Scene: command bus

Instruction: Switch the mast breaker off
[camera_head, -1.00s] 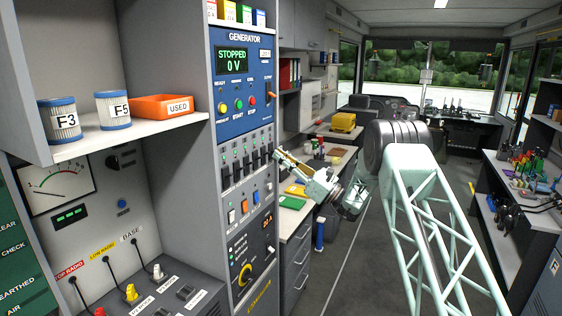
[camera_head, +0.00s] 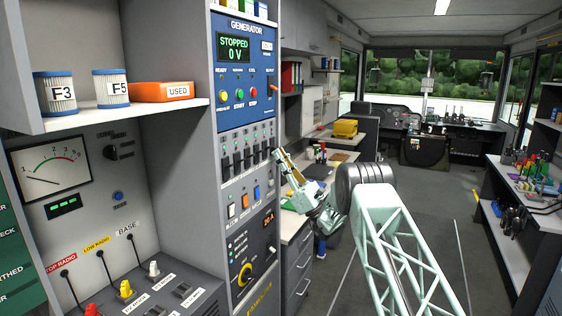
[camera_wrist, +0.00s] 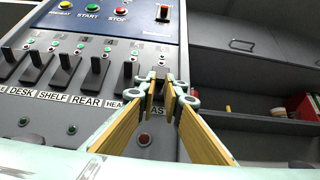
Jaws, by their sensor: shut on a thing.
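The mast breaker (camera_wrist: 151,101) is the rightmost lever in the breaker row, above a label that reads "AST" where it shows. My gripper (camera_wrist: 159,84) is shut on this lever, with a finger on either side, and hides most of it. I cannot tell whether the lever is up or down. In the head view my gripper (camera_head: 277,155) is at the right edge of the breaker panel (camera_head: 246,172), at the end of the row.
Other breaker levers, including the rear one (camera_wrist: 97,73), stand close to the left of my gripper. Above is the blue generator panel (camera_head: 245,70), reading "STOPPED 0 V". A rocker switch row (camera_head: 243,203) lies below. The aisle floor (camera_head: 440,210) is clear.

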